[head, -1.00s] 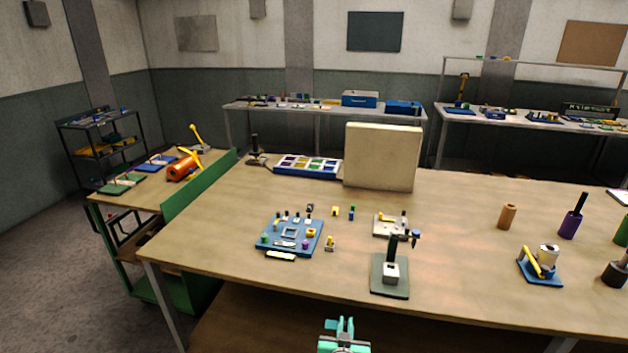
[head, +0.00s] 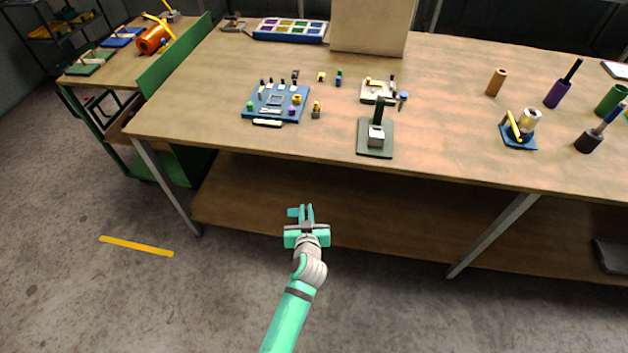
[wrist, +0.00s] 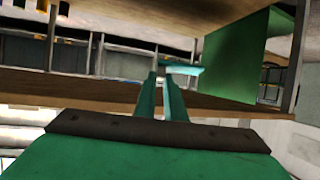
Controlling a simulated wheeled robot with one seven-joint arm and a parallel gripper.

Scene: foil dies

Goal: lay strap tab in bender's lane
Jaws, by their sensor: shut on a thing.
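My gripper (head: 307,211) is in front of the bench, beyond its front edge and over the lower shelf in the picture. Its fingers are shut on a thin pale teal strip, the strap tab (head: 292,212), which sticks out to the left. In the wrist view the strap tab (wrist: 182,69) lies crosswise at the fingertips and points right. A small cream plate (head: 370,97) with dark posts and a blue-ended part is on the bench; it may be the bender. A dark green base with a post (head: 375,146) stands nearer the front edge. I cannot make out the lane.
A blue board (head: 257,108) with several small parts lies left of the cream plate. A tall tan panel (head: 370,25) stands behind. A blue stand (head: 518,142) and several cylinders are at the right. The bench's front edge lies between my gripper and these things.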

